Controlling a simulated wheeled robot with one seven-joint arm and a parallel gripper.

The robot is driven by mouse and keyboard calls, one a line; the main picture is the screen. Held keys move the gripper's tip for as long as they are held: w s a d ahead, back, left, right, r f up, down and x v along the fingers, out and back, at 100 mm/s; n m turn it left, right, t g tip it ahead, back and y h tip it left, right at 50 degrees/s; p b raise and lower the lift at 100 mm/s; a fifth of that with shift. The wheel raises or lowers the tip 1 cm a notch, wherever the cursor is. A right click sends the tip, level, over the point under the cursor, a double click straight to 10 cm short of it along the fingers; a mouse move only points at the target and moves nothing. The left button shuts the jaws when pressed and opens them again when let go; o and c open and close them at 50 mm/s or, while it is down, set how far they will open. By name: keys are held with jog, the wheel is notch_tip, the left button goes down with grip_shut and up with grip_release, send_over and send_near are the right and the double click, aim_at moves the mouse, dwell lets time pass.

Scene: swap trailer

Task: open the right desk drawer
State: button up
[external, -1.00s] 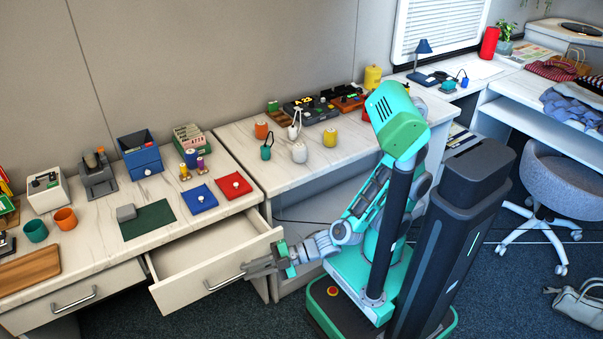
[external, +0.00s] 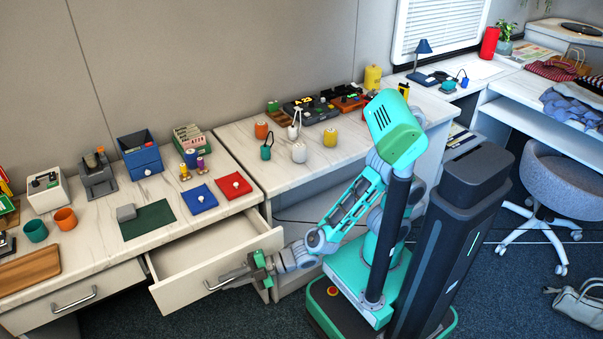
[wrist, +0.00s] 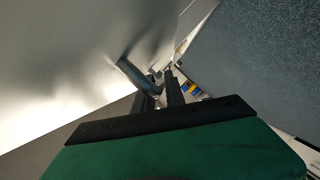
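The right desk drawer (external: 205,252) under the left desk is pulled well out; its pale, empty-looking inside shows. Its metal bar handle (external: 211,287) is on the front panel, partly hidden by my gripper (external: 228,280). In the wrist view the handle (wrist: 133,75) runs down to the tips of my gripper's dark fingers (wrist: 165,88). The fingers stand apart with a narrow gap. I cannot tell whether the bar lies between them or just beside them.
A closed left drawer (external: 60,306) with its own handle is beside it. The desktop (external: 95,240) above holds a green mat (external: 148,222), blue and red pads and cups. A second desk (external: 345,150) stands behind my arm. Carpet is clear below the open drawer.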

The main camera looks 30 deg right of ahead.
grip_shut()
dwell(1.1)
jog(key=s+b, duration=0.3)
jog(key=s, duration=0.5)
jog(key=shift+s, duration=0.2)
jog(key=shift+o, duration=0.9)
grip_release()
